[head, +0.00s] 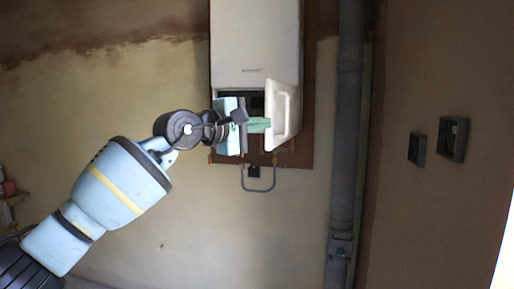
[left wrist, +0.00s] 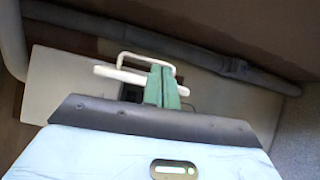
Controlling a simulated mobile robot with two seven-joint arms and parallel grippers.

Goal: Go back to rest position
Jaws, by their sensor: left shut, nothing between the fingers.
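My left arm comes in from the left in the head view, and my left gripper (head: 262,125) is at the lower part of a white wall cabinet (head: 252,45). Its green fingers are together and look empty, close to the inner side of a small open white door (head: 286,115). I cannot tell if they touch it. In the left wrist view the green fingers (left wrist: 162,87) are shut, with the pale edge of the door (left wrist: 121,74) and a light loop handle behind them. My right gripper is in neither view.
A dark opening (head: 257,101) shows behind the gripper. A grey loop pipe (head: 260,189) hangs below the cabinet. A thick grey vertical pipe (head: 346,120) runs to the right. Two dark switch boxes (head: 453,139) are on the brown right wall.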

